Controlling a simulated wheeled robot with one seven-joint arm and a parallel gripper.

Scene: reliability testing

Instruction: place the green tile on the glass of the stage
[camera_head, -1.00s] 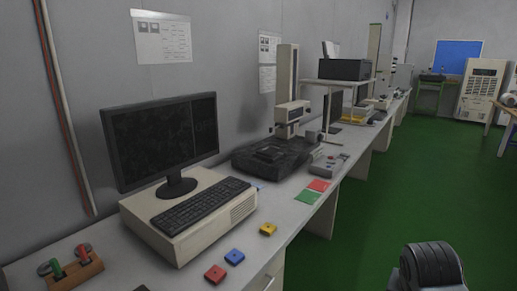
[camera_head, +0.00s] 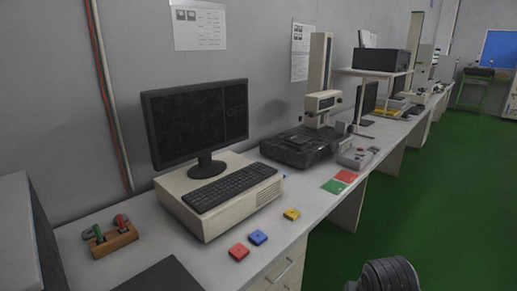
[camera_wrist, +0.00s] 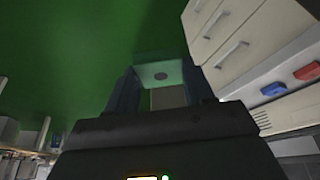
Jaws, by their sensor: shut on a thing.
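My gripper (camera_wrist: 160,72) is shut on a pale green tile (camera_wrist: 173,71) with a dark round spot, held between the two dark fingers over the green floor in the wrist view. The gripper itself is not visible in the head view. The stage (camera_head: 302,150) is the dark base of the measuring instrument on the bench, right of the monitor. The glass (camera_head: 301,138) looks like a small dark plate on top of it, with nothing seen on it. The tile is apart from the stage, off the bench.
Red (camera_head: 238,252), blue (camera_head: 258,237) and yellow (camera_head: 291,214) tiles lie near the bench's front edge. Green (camera_head: 333,186) and red (camera_head: 346,176) flat squares lie before the stage. A keyboard (camera_head: 234,187), monitor (camera_head: 197,125) and control box (camera_head: 357,158) stand nearby.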

